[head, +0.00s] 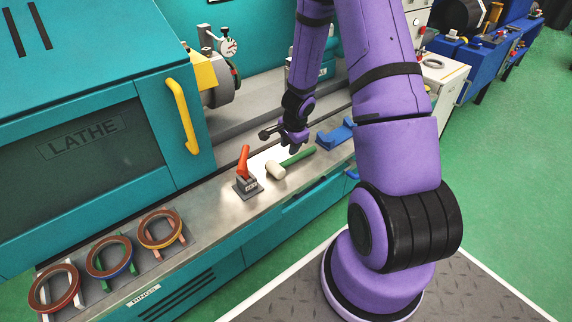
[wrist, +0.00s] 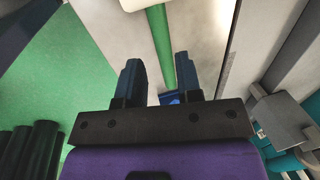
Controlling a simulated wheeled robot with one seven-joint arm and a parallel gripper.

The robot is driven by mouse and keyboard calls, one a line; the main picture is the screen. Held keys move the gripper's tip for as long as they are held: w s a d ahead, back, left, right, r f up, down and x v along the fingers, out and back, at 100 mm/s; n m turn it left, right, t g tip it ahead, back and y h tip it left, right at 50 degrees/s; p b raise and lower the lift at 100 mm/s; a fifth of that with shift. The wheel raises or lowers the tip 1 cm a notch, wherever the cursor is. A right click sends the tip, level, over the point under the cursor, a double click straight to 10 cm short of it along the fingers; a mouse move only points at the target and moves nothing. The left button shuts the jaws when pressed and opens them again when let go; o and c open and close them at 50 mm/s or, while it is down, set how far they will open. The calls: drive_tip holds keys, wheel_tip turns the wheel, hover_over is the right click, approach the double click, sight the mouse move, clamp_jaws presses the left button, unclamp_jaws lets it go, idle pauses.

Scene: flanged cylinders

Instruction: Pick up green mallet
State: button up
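The mallet lies on the metal ledge in front of the lathe, with a green handle (head: 297,157) and a cream head (head: 276,171) at its left end. My gripper (head: 281,140) is above the ledge, close to the mallet in the head view. In the wrist view my gripper (wrist: 161,75) is open, its two dark fingers apart. The green handle (wrist: 159,45) runs between and beyond the fingertips there, and the cream head (wrist: 145,4) is cut off at the top edge. I cannot tell the exact height of the fingers above the handle.
A red-handled lever on a grey block (head: 245,175) stands left of the mallet. A blue holder (head: 337,136) sits to its right. Several rings on stands, one of them yellow and brown (head: 160,229), line the ledge at lower left. The lathe (head: 85,140) rises behind.

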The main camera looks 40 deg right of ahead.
sight(286, 161)
drive_tip(key=shift+w+a+f, duration=0.1)
drive_tip(key=shift+w+f, duration=0.15)
drive_tip(key=shift+f, duration=1.2)
drive_tip(key=shift+w+f, duration=0.3)
drive_tip(key=shift+f, duration=1.1)
drive_tip(key=shift+w+a+f, duration=0.1)
drive_tip(key=shift+w+f, duration=0.15)
drive_tip(key=shift+f, duration=1.2)
clamp_jaws()
drive_tip(key=shift+d+r, duration=0.1)
drive_tip(key=shift+r, duration=0.05)
